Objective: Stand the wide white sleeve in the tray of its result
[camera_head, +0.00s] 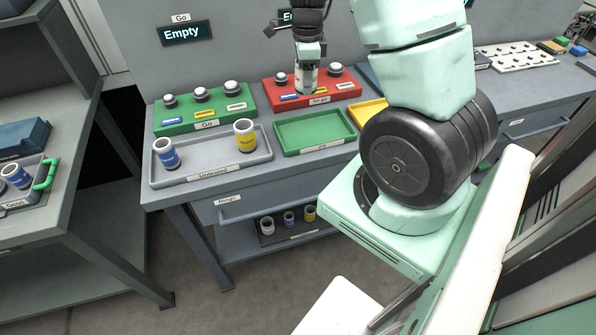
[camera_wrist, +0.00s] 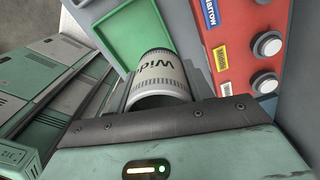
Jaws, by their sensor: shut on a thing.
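My gripper (camera_head: 308,62) is shut on the wide white sleeve, which bears the letters "Wid" in the wrist view (camera_wrist: 158,75). In the head view the white sleeve (camera_head: 306,78) hangs below the gripper in front of the red No go gauge (camera_head: 345,92). In the wrist view it is to the left of the red gauge (camera_wrist: 240,40), clear of the posts in sight there. The empty green tray (camera_head: 313,132) is in front of the red gauge, and shows behind the sleeve in the wrist view (camera_wrist: 115,30). A yellow tray (camera_head: 368,112) is partly hidden by my arm.
The grey Unsorted tray (camera_head: 212,174) holds a blue-banded sleeve (camera_head: 167,154) and a yellow-banded sleeve (camera_head: 244,136). Behind it is the green Go gauge (camera_head: 206,121) with bare posts. A display (camera_head: 187,33) above reads "Empty". Another bench (camera_head: 35,215) stands at the left.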

